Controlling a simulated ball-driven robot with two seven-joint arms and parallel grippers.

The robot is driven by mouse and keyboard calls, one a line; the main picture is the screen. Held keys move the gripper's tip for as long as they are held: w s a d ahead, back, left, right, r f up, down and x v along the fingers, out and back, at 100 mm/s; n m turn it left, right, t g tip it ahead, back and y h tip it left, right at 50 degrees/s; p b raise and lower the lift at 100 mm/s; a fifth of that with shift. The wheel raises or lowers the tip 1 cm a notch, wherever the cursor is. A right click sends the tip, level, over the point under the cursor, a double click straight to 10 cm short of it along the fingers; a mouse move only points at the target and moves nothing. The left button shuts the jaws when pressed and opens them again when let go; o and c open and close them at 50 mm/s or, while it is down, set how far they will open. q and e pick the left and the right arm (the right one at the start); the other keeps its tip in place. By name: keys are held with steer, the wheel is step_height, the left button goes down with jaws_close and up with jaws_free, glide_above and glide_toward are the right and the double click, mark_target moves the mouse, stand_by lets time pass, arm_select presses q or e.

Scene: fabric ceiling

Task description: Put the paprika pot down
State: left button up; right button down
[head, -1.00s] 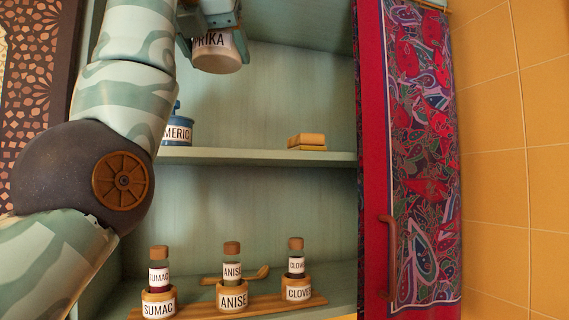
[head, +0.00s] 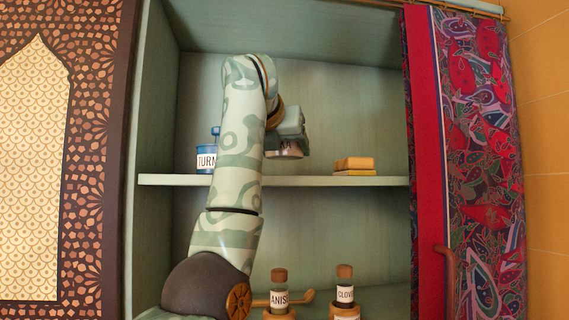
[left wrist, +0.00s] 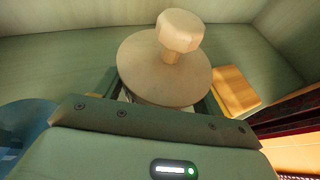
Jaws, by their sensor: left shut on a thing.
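My left gripper (head: 287,143) is shut on the paprika pot (head: 286,153), which shows only as a strip with part of its label below the jaws in the head view. A gap shows between the pot and the upper shelf (head: 300,181), so I hold it a little above the board. In the left wrist view the pot's round pale lid (left wrist: 150,72) and knob (left wrist: 178,32) sit upright between the fingers. The gripper hides most of the pot's body. My right gripper is not in view.
The blue turmeric pot (head: 206,153) stands left on the shelf, partly behind my arm. Below are the anise jar (head: 279,296) and clove jar (head: 345,292). A patterned curtain (head: 480,150) hangs at the right.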

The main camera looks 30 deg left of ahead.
arm_select(q)
steer(key=f, duration=0.3)
steer(key=shift+w+d+f, duration=0.1)
steer(key=shift+w+f, duration=0.15)
steer(key=shift+w, duration=0.15)
steer(key=shift+w+f, duration=0.1)
steer(key=shift+f, duration=0.05)
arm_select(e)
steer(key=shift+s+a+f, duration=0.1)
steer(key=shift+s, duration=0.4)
arm_select(q)
steer(key=shift+s, duration=0.2)
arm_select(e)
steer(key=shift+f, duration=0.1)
arm_select(q)
steer(key=o, duration=0.7)
steer(key=shift+f+b, duration=0.1)
steer(key=shift+b, duration=0.2)
steer(key=shift+o, duration=0.6)
steer(key=shift+w, duration=0.1)
